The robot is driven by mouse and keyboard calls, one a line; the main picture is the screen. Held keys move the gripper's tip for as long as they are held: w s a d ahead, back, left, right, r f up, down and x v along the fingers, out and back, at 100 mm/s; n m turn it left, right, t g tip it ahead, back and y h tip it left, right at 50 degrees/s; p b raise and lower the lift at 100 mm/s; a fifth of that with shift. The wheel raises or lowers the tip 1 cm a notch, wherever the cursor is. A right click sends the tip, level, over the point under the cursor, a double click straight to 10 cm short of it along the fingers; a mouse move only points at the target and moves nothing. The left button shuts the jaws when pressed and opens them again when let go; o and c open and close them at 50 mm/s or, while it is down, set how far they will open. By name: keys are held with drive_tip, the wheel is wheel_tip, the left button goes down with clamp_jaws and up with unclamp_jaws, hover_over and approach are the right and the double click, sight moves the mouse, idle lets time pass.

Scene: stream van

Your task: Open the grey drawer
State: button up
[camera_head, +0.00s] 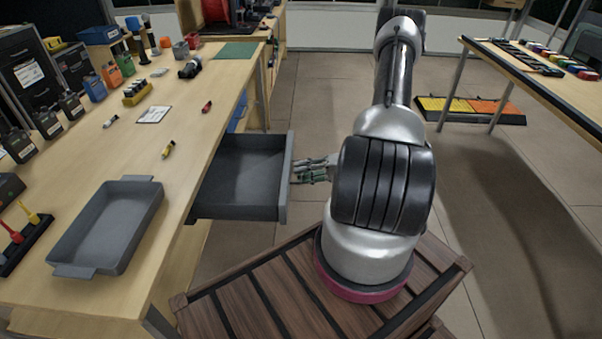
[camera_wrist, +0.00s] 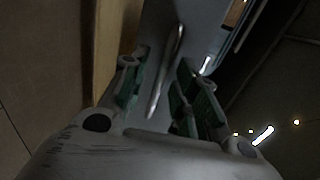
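The grey drawer (camera_head: 240,175) is pulled well out from under the left workbench, and its empty inside shows in the head view. Its front panel (camera_head: 286,178) faces my arm. My gripper (camera_head: 312,170) is at the outer side of that panel. In the wrist view, a thin silver handle bar (camera_wrist: 168,72) runs between the two green-padded fingers of my gripper (camera_wrist: 160,85). The fingers are apart, with gaps visible on both sides of the bar. The handle is mostly hidden by the gripper in the head view.
The workbench (camera_head: 185,120) holds a grey tray (camera_head: 112,225), markers, a card and several small containers. A wooden slatted platform (camera_head: 270,290) lies below my arm. Another table (camera_head: 535,75) stands at right. Floor between them is mostly clear, with a coloured floor tray (camera_head: 470,108) further back.

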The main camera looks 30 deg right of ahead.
drive_tip(key=v, duration=1)
drive_tip(key=shift+s+d, duration=0.2)
drive_tip(key=shift+d, duration=0.15)
